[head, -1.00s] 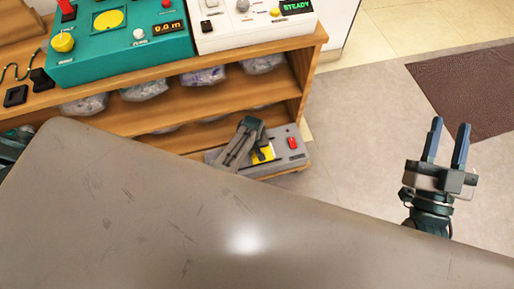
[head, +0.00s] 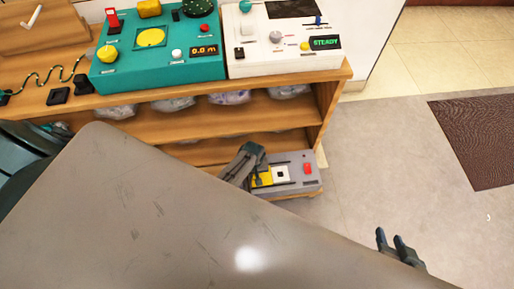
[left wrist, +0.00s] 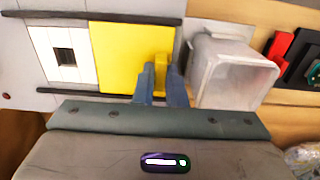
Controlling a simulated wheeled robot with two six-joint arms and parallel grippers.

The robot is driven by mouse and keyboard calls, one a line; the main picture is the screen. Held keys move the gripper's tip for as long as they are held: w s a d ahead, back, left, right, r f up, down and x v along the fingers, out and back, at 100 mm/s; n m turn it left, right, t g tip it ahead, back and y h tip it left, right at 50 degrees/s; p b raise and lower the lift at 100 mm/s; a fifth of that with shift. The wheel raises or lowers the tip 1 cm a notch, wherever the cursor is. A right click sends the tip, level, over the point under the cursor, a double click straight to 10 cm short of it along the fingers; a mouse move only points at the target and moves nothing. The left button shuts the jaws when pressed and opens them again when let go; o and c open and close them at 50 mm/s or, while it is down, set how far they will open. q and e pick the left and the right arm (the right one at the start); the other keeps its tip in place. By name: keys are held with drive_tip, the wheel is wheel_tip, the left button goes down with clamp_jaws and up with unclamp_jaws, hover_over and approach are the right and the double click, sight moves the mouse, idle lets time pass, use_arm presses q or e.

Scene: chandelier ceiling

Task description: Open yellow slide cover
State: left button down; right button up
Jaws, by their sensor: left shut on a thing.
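The yellow slide cover (head: 262,180) is on a grey panel box (head: 309,184) low on the wooden shelf. Beside it a white plate with a dark square opening (head: 281,174) is exposed. In the left wrist view the yellow cover (left wrist: 117,55) lies between two dark rails, with the white plate (left wrist: 64,52) to its left. My left gripper (head: 254,168) is shut on the cover's raised yellow grip; its fingertips (left wrist: 161,82) straddle the grip in the left wrist view. My right gripper (head: 390,238) is empty, its two fingers apart, over the floor.
A red button (head: 308,168) is on the panel box. Teal (head: 150,70) and white (head: 262,65) control boxes stand on the shelf top. A translucent grey box-shaped part (left wrist: 235,70) is right beside the cover in the left wrist view.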

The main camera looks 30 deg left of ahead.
drive_tip(key=shift+s, duration=0.1)
use_arm(q)
drive_tip(key=c, duration=1.5)
unclamp_jaws()
